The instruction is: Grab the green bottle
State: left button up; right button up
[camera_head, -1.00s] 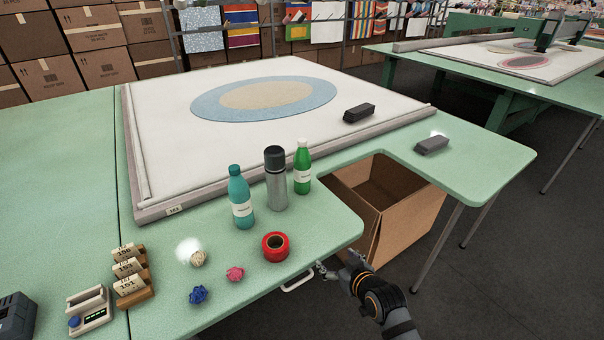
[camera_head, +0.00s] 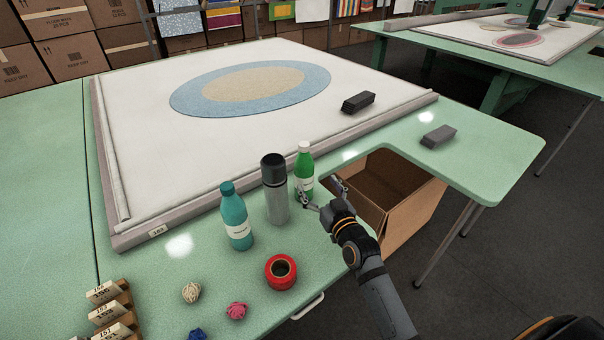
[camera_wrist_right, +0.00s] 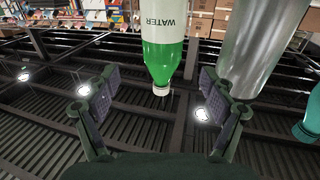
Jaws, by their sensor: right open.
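The green bottle (camera_head: 304,175) with a white cap and pale label stands upright on the green table, right of a steel flask (camera_head: 275,195). My right gripper (camera_head: 321,197) is open at the bottle's near right side, its left finger close to the bottle's lower part. In the right wrist view the bottle (camera_wrist_right: 166,58) appears inverted, its cap end between the two spread fingers (camera_wrist_right: 158,82). There is space on both sides and no clear contact. My left gripper is not in view.
A teal bottle (camera_head: 236,215) stands left of the flask (camera_wrist_right: 268,45). A red tape roll (camera_head: 281,271) and yarn balls (camera_head: 191,292) lie nearer. An open cardboard box (camera_head: 410,205) sits below the table's cut-out. A white framed panel (camera_head: 140,130) lies behind the bottles.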

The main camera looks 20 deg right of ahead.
aim_at(308, 172)
jog(key=w, duration=0.3)
jog(key=shift+a, duration=0.15)
jog(key=shift+w+a+r, duration=0.1)
jog(key=shift+w+a, duration=0.05)
jog(key=shift+w, duration=0.55)
jog(key=shift+w+a+r, duration=0.1)
jog(key=shift+w, duration=0.55)
jog(key=w, duration=0.2)
jog(key=shift+w+a+f+p, duration=0.15)
jog(key=shift+w+a+p, duration=0.05)
jog(key=shift+w+p, duration=0.15)
jog(key=shift+w+f, duration=0.1)
jog(key=shift+w, duration=0.25)
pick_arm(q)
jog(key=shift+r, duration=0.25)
pick_arm(e)
jog(key=shift+s, duration=0.1)
jog(key=c, duration=1.6)
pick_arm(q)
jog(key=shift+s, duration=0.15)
pick_arm(e)
grip_shut()
jog(key=shift+r, duration=0.25)
